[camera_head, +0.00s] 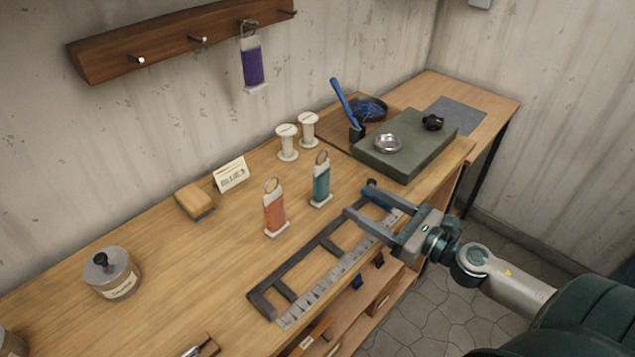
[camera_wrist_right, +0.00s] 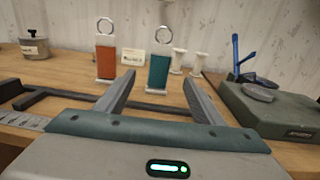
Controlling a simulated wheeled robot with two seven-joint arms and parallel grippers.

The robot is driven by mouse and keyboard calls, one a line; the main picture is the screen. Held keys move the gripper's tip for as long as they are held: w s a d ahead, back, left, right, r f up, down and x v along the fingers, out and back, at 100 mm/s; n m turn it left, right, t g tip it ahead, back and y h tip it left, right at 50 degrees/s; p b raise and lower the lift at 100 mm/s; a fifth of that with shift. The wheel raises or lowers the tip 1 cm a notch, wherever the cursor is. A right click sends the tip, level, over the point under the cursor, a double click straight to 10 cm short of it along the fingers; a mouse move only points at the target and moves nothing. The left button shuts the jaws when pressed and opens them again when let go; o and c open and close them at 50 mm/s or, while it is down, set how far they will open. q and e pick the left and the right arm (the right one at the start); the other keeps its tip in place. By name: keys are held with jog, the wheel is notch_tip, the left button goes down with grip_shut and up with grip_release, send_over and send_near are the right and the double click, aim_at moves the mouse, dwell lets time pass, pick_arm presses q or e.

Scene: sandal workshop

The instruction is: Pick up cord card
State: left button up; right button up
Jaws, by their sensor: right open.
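An orange cord card (camera_head: 275,210) with a ring on top stands upright on the bench. A teal cord card (camera_head: 321,182) stands upright to its right. A purple cord card (camera_head: 252,64) hangs by its ring from a peg on the wall rack. My right gripper (camera_head: 357,200) is open and empty at the bench's front edge, over the ruler frame. In the right wrist view the teal card (camera_wrist_right: 158,72) shows beyond and between the open fingers, and the orange card (camera_wrist_right: 105,55) stands left of them. My left gripper is not in view.
A dark frame with a ruler (camera_head: 335,275) lies along the front edge. A green slab (camera_head: 405,150) with a metal dish stands at the right. Two white spools (camera_head: 287,142), a label card (camera_head: 231,174), a brush (camera_head: 194,201) and a jar (camera_head: 111,273) stand behind.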

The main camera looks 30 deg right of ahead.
aim_at(326, 180)
jog(key=shift+p+x, duration=0.55)
jog(key=shift+x, duration=0.55)
jog(key=p+x, duration=0.3)
jog(key=x, duration=0.5)
jog(key=shift+w+a, duration=0.15)
jog(key=shift+w, duration=0.15)
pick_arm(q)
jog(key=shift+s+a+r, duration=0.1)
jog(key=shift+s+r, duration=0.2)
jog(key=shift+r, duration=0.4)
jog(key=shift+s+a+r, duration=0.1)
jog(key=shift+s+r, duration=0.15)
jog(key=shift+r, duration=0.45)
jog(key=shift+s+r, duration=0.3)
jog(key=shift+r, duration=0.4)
pick_arm(e)
jog(key=shift+w+a+f, duration=0.1)
jog(key=shift+w+a, duration=0.15)
jog(key=shift+w, duration=0.35)
jog(key=shift+w, duration=0.1)
jog(key=shift+f+p+x, duration=0.15)
jog(key=shift+f+x, duration=0.05)
jog(key=shift+x, duration=1.05)
jog(key=shift+f+p+x, duration=0.15)
jog(key=shift+f+x, duration=0.05)
jog(key=shift+x, duration=1)
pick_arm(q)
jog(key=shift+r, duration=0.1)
